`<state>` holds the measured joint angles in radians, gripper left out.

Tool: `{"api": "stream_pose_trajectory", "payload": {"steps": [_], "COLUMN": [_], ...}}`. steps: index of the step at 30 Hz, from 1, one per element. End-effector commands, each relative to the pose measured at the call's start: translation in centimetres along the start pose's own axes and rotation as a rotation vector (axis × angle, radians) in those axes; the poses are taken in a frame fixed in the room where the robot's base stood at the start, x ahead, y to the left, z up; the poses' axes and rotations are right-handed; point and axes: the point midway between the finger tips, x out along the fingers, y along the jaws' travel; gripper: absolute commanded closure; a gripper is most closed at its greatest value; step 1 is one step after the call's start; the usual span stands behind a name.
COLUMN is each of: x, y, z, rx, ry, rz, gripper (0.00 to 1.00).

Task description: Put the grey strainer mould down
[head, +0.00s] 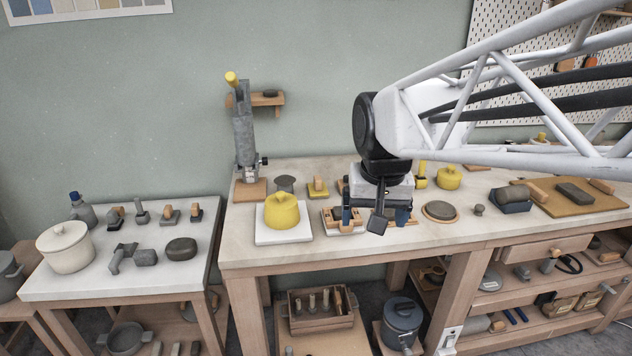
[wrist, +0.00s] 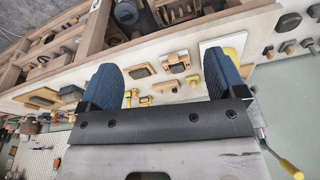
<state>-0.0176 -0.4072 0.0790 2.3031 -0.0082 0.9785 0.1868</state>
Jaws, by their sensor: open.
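My gripper (head: 375,214) hangs over the front middle of the large workbench (head: 330,249), with its fingers pointing down. In the wrist view its two blue fingers (wrist: 162,72) stand wide apart and nothing is between them. Small wooden and grey tools lie on the bench below and beyond the fingers. I cannot tell for certain which thing is the grey strainer mould. A flat round grey piece (head: 285,183) stands at the back left of the bench, apart from my gripper. Part of the bench is hidden behind my gripper and wrist.
A yellow lidded pot (head: 282,210) sits on a white slab left of my gripper. A tall grey press (head: 244,140) stands behind it. A round grey disc (head: 440,211) lies to the right. The left table (head: 190,275) holds a cream pot (head: 65,247) and several tools.

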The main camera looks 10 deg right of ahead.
Motion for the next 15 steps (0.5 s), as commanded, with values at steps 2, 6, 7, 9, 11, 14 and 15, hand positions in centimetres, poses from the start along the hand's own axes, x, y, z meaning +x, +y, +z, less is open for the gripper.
{"api": "stream_pose_trajectory", "payload": {"steps": [2, 6, 7, 9, 11, 14, 15], "x": [0.1, 0.8, 1.0, 1.4, 1.7, 2.3, 2.5], "y": [0.6, 1.6, 1.8, 2.2, 2.5, 2.9, 3.0], "z": [2.3, 6.1, 6.9, 8.7, 10.0, 11.8, 12.4], "rx": [-0.020, -0.060, -0.069, -0.087, -0.101, -0.122, -0.128], "ry": [0.009, 0.021, 0.023, 0.028, 0.033, 0.038, 0.040], "rz": [0.000, 0.000, 0.000, 0.001, 0.001, 0.002, 0.002], "gripper": [0.11, 0.11, 0.11, 0.11, 0.11, 0.11, 0.11]}}
